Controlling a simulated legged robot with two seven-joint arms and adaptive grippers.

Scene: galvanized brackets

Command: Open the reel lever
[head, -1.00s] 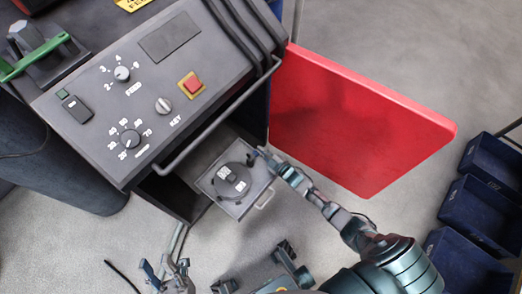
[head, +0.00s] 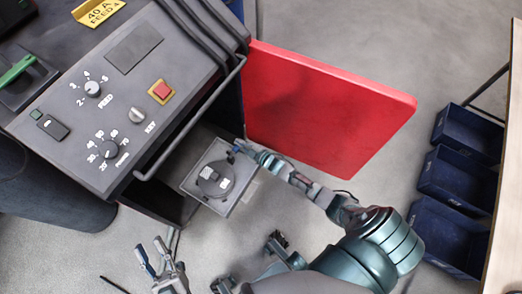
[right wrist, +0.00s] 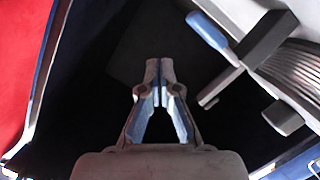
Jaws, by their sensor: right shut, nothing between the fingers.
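The reel (head: 215,179), a dark disc with white labels, sits on a grey tray (head: 192,186) sticking out of the open machine. In the right wrist view the reel's ribbed side (right wrist: 298,72) shows at the right. A lever with a blue grip (right wrist: 208,32) on a dark bar stands beside it. My right gripper (head: 238,149) is at the tray's far right corner; in the wrist view (right wrist: 160,70) its fingers are closed and empty, left of the lever and apart from it. My left gripper (head: 152,256) is open and empty, low in the head view.
The machine's control panel (head: 118,110) with knobs and a red button is at the upper left, with a grey bar (head: 200,115) along its edge. A red door (head: 325,110) stands open behind my right arm. Blue bins (head: 460,175) and a table edge (head: 500,200) are at the right.

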